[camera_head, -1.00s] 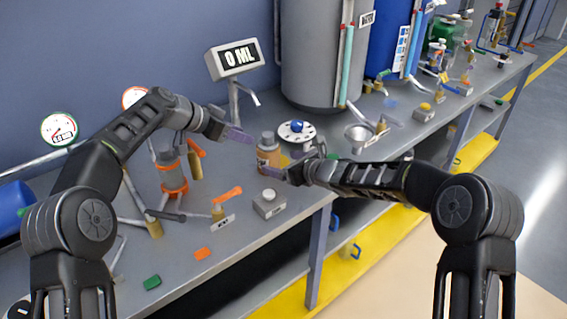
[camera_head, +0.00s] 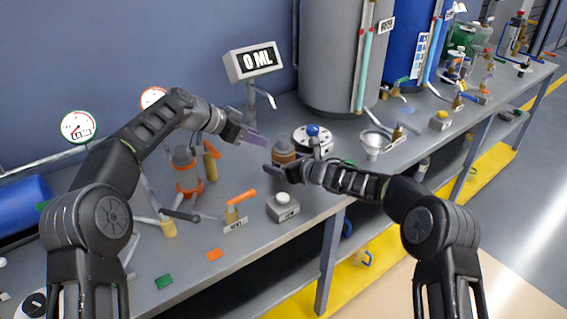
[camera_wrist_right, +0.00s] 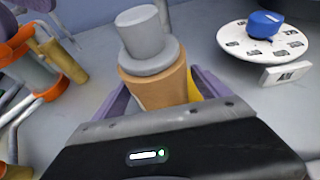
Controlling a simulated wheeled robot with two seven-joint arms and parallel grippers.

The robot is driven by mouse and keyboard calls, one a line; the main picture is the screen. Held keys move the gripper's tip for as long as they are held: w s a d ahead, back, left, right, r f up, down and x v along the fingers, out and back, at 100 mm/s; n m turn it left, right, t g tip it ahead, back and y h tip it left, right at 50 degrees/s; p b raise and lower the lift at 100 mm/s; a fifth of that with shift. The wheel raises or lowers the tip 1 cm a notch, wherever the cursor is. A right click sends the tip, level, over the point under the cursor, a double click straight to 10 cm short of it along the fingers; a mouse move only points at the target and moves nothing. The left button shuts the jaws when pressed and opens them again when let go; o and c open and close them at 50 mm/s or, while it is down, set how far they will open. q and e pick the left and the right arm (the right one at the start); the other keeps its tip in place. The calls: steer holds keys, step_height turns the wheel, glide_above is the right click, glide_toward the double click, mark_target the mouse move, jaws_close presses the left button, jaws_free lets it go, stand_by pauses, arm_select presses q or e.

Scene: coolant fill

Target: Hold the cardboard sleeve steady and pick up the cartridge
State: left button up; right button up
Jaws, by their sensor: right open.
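The cardboard sleeve (camera_wrist_right: 158,90) is a brown upright tube on the bench. The grey cartridge (camera_wrist_right: 141,35) stands upright in it, with its narrower top sticking out. In the head view the cartridge (camera_head: 284,143) shows above the sleeve (camera_head: 284,156), whose lower part is hidden by my right gripper. My right gripper (camera_head: 272,171) is open, its purple fingers on either side of the sleeve in the right wrist view; contact cannot be made out. My left gripper (camera_head: 254,138) is in the air to the left of the cartridge, apart from it; its finger gap is unclear.
A white disc with a blue knob (camera_head: 313,138) stands just right of the sleeve. An orange-banded cylinder (camera_head: 186,170) stands to the left. A grey button box (camera_head: 283,206) is near the front edge. A display reading 0 ML (camera_head: 254,62) stands behind.

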steer(key=shift+c, duration=0.6)
steer(key=c, duration=1.3)
arm_select(q)
steer(key=shift+o, duration=1.4)
steer(key=shift+d, duration=0.15)
arm_select(e)
steer(key=shift+c, duration=0.2)
arm_select(q)
steer(key=shift+o, duration=1)
steer(key=d+n+t, duration=0.1)
steer(key=d, duration=0.1)
steer(key=d+r+n+t, duration=0.1)
steer(key=d, duration=0.2)
steer(key=shift+w+d+r, duration=0.2)
steer(key=shift+d, duration=0.05)
steer(key=s+f+n+t+y, duration=0.1)
steer(key=s+n+t+y, duration=0.4)
steer(key=s+n+y, duration=0.1)
steer(key=shift+s+a+f+n, duration=0.3)
steer(key=shift+s+n, duration=0.2)
steer(key=shift+s, duration=0.15)
